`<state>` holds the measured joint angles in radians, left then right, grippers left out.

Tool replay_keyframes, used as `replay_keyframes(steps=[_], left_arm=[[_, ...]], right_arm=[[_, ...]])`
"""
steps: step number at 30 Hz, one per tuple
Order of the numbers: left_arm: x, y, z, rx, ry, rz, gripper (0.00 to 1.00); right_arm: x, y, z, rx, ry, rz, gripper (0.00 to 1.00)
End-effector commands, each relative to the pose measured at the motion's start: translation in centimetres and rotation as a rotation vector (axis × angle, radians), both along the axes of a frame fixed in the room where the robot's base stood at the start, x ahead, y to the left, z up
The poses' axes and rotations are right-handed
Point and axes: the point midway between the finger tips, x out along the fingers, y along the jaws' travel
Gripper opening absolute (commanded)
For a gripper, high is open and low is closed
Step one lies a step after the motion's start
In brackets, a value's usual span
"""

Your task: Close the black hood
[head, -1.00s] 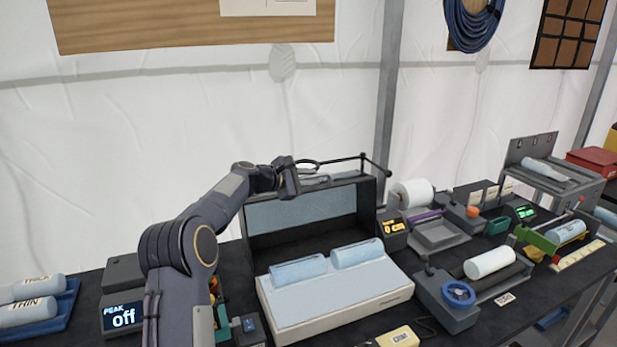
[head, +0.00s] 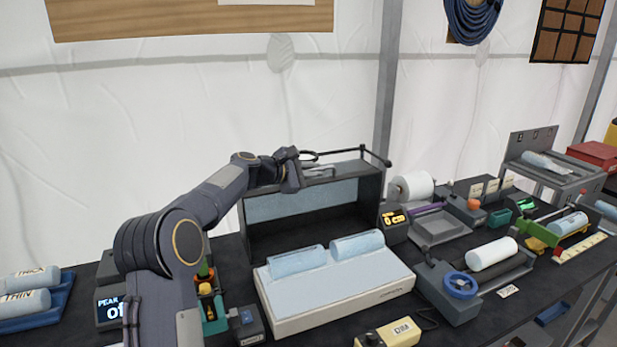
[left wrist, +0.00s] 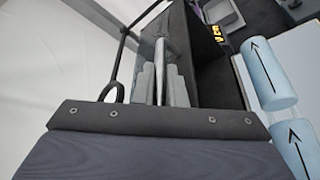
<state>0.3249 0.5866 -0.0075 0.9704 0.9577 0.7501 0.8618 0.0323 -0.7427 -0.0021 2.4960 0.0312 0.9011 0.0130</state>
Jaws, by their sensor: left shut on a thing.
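The black hood (head: 370,197) stands raised and open behind a white base (head: 340,294). Its inside with a grey panel faces me, and a thin black bar runs above its top edge. Two pale blue cylinders (head: 297,261) lie side by side on the base. My left gripper (head: 320,171) is at the hood's upper edge, shut on a part of the hood. In the left wrist view its fingers (left wrist: 160,85) close around a thin light edge beside the dark hood wall (left wrist: 205,60). The exact part gripped is hard to tell. My right gripper is not in view.
A device with a blue handwheel (head: 460,285) and white roll stands right of the base. A yellow box (head: 392,334) sits in front. A display box (head: 393,222) is close to the hood's right side. A blue tray (head: 50,308) with cylinders is at far left.

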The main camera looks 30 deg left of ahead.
Motion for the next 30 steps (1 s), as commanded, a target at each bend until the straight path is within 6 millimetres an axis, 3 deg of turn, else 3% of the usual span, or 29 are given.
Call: replay_keyframes(steps=[1, 6, 15, 21, 30], left_arm=[[-0.7, -0.8, -1.0, 0.026, -0.025, -0.004, 0.0], [-2.8, -3.2, -1.3, 0.124, -0.11, -0.005, 0.0], [-5.7, -6.7, -1.8, 0.273, -0.234, -0.003, 0.0], [-6.9, -8.1, -2.0, 0.334, -0.284, -0.003, 0.0], [-7.4, -8.7, -1.9, 0.365, -0.307, -0.002, 0.0]], right_arm=[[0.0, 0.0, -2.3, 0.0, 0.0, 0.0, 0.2], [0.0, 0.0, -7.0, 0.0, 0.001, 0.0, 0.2], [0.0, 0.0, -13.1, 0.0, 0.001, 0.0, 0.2], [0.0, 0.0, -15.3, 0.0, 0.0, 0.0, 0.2], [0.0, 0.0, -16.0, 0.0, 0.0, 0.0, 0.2]])
